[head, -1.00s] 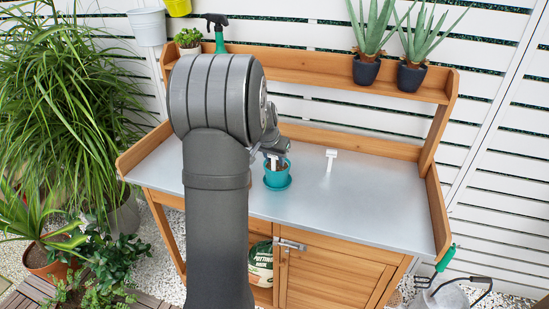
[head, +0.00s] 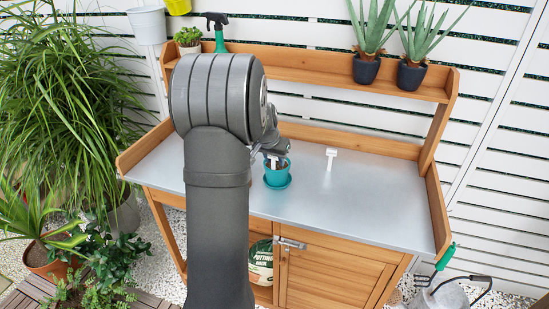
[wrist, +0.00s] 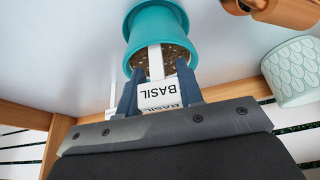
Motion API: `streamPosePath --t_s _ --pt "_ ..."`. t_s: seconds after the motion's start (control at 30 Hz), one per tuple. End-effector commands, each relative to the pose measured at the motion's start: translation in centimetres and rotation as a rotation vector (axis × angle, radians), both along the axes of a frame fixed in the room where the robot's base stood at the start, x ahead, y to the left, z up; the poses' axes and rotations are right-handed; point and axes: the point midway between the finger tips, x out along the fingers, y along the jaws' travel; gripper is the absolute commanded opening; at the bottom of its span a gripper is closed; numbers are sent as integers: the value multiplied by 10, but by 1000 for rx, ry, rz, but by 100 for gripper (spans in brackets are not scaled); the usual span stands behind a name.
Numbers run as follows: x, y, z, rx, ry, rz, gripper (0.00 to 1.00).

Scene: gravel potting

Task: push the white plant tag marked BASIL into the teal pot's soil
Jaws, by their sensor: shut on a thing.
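The white plant tag (wrist: 158,97) marked BASIL is between the fingers of my gripper (wrist: 160,92), which is shut on its head. Its narrow stem points at the soil (wrist: 172,54) in the teal pot (wrist: 155,20). I cannot tell whether the stem's tip has entered the soil. In the head view the teal pot (head: 277,176) stands upright on its saucer (head: 277,184) on the grey bench top. My gripper (head: 274,156) is above it there, partly hidden by my arm, with the tag small in front.
A second white tag (head: 331,154) stands on the bench (head: 370,190), right of the pot. My arm hides the bench's left part. The bench's right side is clear.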

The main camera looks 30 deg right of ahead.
Motion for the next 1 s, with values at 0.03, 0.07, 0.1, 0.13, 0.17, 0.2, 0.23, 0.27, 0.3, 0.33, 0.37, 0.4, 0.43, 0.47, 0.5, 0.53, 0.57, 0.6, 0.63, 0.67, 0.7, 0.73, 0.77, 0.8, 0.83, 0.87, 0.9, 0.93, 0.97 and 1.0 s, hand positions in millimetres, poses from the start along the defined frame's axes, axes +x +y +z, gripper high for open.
streamPosePath --t_s 0.03,0.07,0.1,0.13,0.17,0.2,0.23,0.27,0.3,0.33,0.37,0.4,0.43,0.47,0.5,0.53,0.57,0.6,0.63,0.67,0.7,0.73,0.77,0.8,0.83,0.87,0.9,0.93,0.97,1.0 --pt "0 0 -1 0 0 0 12" --pt "0 0 -1 0 0 0 12" --pt "0 0 -2 0 0 0 12" --pt "0 0 -2 0 0 0 12" --pt "0 0 -2 0 0 0 12" --pt "0 0 -2 0 0 0 12" --pt "0 0 -2 0 0 0 12" --pt "0 0 -2 0 0 0 12" --pt "0 0 -2 0 0 0 40" --pt "0 0 -2 0 0 0 46" --pt "0 0 -2 0 0 0 51" --pt "0 0 -2 0 0 0 59" --pt "0 0 -2 0 0 0 59" --pt "0 0 -2 0 0 0 59" --pt "0 0 -2 0 0 0 59" --pt "0 0 -2 0 0 0 59" --pt "0 0 -2 0 0 0 59" --pt "0 0 -2 1 1 0 59" --pt "0 0 -2 1 1 0 59" --pt "0 0 -2 1 1 0 59" --pt "0 0 -2 1 1 0 59" --pt "0 0 -2 1 1 0 59" --pt "0 0 -2 0 1 0 59" --pt "0 0 -2 0 1 0 59" --pt "0 0 -2 1 2 0 59" --pt "0 0 -2 1 2 0 59" --pt "0 0 -2 1 2 0 59" --pt "0 0 -1 0 1 0 59" --pt "0 0 0 0 1 0 59" --pt "0 0 2 0 1 0 59"
